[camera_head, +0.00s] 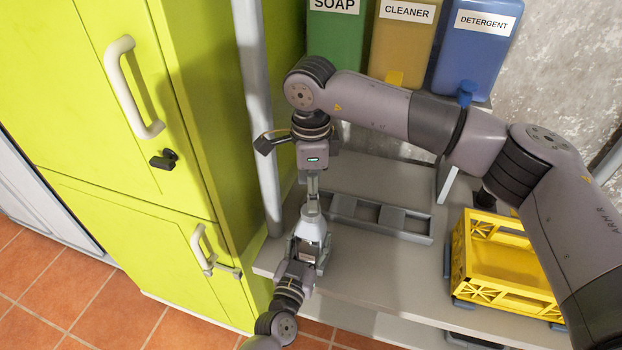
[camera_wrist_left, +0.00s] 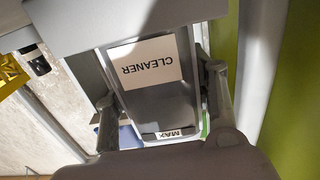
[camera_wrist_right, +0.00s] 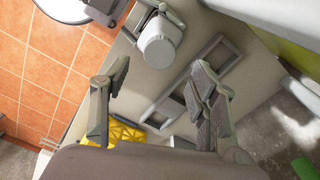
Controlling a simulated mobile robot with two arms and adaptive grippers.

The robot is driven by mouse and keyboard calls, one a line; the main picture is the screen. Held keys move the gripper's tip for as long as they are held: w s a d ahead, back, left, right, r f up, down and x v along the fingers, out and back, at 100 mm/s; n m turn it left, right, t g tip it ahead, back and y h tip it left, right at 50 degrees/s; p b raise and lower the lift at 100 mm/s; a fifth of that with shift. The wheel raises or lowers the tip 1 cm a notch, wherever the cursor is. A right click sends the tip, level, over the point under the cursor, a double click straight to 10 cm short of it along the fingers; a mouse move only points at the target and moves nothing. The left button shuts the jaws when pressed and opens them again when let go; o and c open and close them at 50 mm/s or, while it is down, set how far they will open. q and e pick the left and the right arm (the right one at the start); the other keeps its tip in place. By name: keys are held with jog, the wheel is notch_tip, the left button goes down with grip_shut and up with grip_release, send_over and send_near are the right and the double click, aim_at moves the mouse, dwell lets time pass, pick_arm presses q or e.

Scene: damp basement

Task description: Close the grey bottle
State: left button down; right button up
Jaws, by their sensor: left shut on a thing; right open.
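The grey bottle (camera_head: 313,229) is upright above the shelf top, with a narrower light grey round top (camera_head: 311,206). My left gripper (camera_head: 308,245) is shut on the bottle's body. In the left wrist view the bottle (camera_wrist_left: 155,95) sits between the fingers, with a CLEANER label and a MAX mark. My right gripper (camera_head: 313,187) is just above the bottle's top in the head view. In the right wrist view my right gripper (camera_wrist_right: 160,92) is open and empty, and the round top (camera_wrist_right: 157,48) lies beyond its fingers. I cannot tell whether this top is a seated cap.
A grey slotted rack (camera_head: 382,217) stands empty on the shelf top (camera_head: 352,262). A yellow crate (camera_head: 505,285) is at the right. Green, tan and blue dispensers (camera_head: 475,50) stand behind. A lime-green cabinet (camera_head: 130,195) and a grey post (camera_head: 258,110) bound the left side.

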send_over(311, 236)
jog(key=w, duration=0.3)
notch_tip(311, 236, down, 6)
jog(key=shift+c, duration=0.5)
jog(key=c, duration=1.2)
jog(key=m, duration=0.4)
jog(key=o, duration=1.3)
